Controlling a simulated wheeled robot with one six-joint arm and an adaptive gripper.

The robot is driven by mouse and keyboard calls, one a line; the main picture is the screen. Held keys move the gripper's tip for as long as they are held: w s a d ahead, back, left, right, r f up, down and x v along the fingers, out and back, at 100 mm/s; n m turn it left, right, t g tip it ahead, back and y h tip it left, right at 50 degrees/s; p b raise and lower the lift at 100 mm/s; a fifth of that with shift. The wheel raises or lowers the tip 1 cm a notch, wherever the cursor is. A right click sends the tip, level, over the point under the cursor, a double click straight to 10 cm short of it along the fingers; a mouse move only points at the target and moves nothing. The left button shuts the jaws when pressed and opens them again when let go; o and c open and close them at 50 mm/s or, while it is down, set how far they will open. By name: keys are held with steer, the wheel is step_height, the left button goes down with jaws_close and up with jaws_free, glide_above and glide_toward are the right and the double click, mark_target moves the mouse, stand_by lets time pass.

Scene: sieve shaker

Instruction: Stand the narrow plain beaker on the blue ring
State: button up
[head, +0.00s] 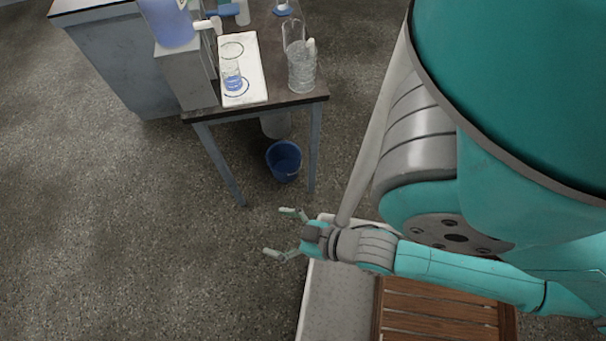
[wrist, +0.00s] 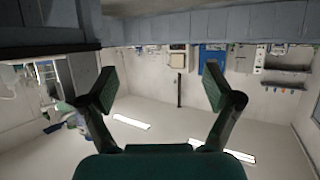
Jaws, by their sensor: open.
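A narrow, clear, plain-looking beaker (head: 293,34) stands on the dark table near its right edge, behind a wider, textured clear vessel (head: 301,74) that partly hides it. A white mat (head: 256,72) to their left carries two ring outlines. The near ring (head: 240,95) looks dark blue; the far ring (head: 232,43) looks greyish. A small clear beaker with blue in it (head: 232,78) stands at the near ring and overlaps it. My gripper (head: 281,233) is open and empty, well in front of the table. Its spread fingers also show in the wrist view (wrist: 159,90).
A dispenser with bluish liquid (head: 168,22) stands on a grey block left of the mat, its white tap reaching toward the mat. A blue bucket (head: 284,161) is on the floor below the table (head: 278,102). The floor left of my gripper is clear.

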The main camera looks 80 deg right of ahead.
steer(key=s+a+r+n+t+y, duration=0.1)
steer(key=s+a+r, duration=0.1)
steer(key=s+r, duration=0.4)
steer(key=shift+a+r+t+y, duration=0.2)
steer(key=shift+r+t+y, duration=0.05)
steer(key=shift+t+y, duration=0.05)
